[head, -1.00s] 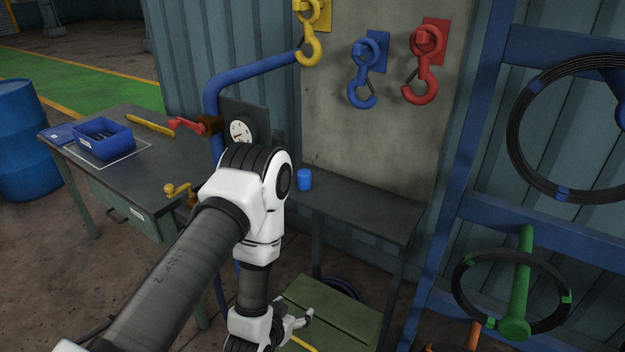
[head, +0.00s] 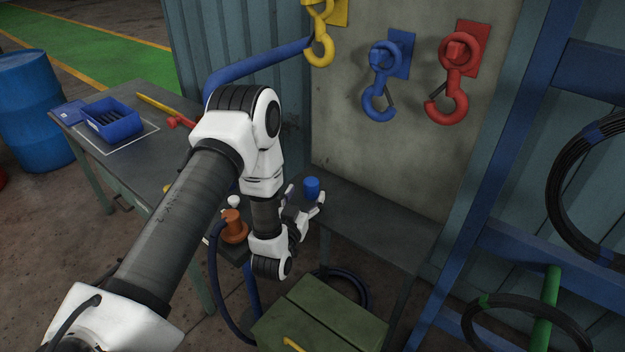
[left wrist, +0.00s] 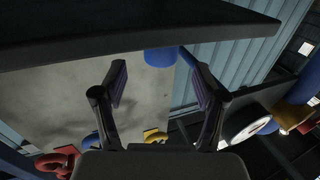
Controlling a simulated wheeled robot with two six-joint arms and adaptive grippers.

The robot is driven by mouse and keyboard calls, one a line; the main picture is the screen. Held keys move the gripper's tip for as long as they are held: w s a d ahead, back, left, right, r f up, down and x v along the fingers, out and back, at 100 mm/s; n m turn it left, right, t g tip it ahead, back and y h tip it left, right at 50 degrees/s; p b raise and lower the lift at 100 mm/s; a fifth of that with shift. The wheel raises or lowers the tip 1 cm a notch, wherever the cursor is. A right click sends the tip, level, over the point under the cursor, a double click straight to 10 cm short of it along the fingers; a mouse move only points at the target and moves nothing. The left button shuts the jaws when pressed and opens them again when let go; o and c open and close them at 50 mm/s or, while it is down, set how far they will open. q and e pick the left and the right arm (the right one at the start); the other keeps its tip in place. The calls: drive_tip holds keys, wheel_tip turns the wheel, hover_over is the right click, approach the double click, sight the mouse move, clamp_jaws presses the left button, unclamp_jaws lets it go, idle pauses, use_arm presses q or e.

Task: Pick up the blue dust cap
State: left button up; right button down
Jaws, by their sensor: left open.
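The blue dust cap (head: 311,187) is a small blue cylinder standing on the dark shelf table (head: 375,222) against the wall. My left gripper (head: 305,197) is open, with its fingers close to the cap at the table's left end. In the left wrist view, which looks upside down, the cap (left wrist: 160,57) shows between and beyond the open fingers (left wrist: 157,82). The cap looks ungripped; I cannot tell how deep it sits between the fingers. My right gripper is not in view.
The table edge (left wrist: 140,50) lies close to the fingers. Yellow, blue (head: 381,85) and red (head: 456,75) hooks hang on the wall above. An orange fitting (head: 233,228) stands left of my wrist. A green box (head: 320,318) is below. The table is clear right of the cap.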

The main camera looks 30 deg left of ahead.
sight(309, 188)
use_arm(q)
drive_tip(key=shift+w+a+r+p, duration=0.2)
drive_tip(key=shift+w+r+p, duration=0.4)
drive_tip(key=shift+w, duration=0.1)
drive_tip(key=w, duration=0.1)
drive_tip(key=w+f, duration=0.1)
drive_tip(key=w+a, duration=0.1)
drive_tip(key=shift+w+f+p, duration=0.2)
drive_tip(key=shift+w+p, duration=0.05)
drive_tip(key=shift+p, duration=0.1)
drive_tip(key=shift+w+a+f, duration=0.1)
drive_tip(key=shift+w+f, duration=0.1)
drive_tip(key=shift+w, duration=0.1)
drive_tip(key=shift+s+r, duration=0.2)
drive_tip(key=shift+s, duration=0.05)
drive_tip(key=shift+c, duration=0.9)
drive_tip(key=shift+s+r, duration=0.1)
drive_tip(key=shift+s, duration=0.05)
drive_tip(key=c, duration=0.6)
drive_tip(key=shift+c, duration=1.3)
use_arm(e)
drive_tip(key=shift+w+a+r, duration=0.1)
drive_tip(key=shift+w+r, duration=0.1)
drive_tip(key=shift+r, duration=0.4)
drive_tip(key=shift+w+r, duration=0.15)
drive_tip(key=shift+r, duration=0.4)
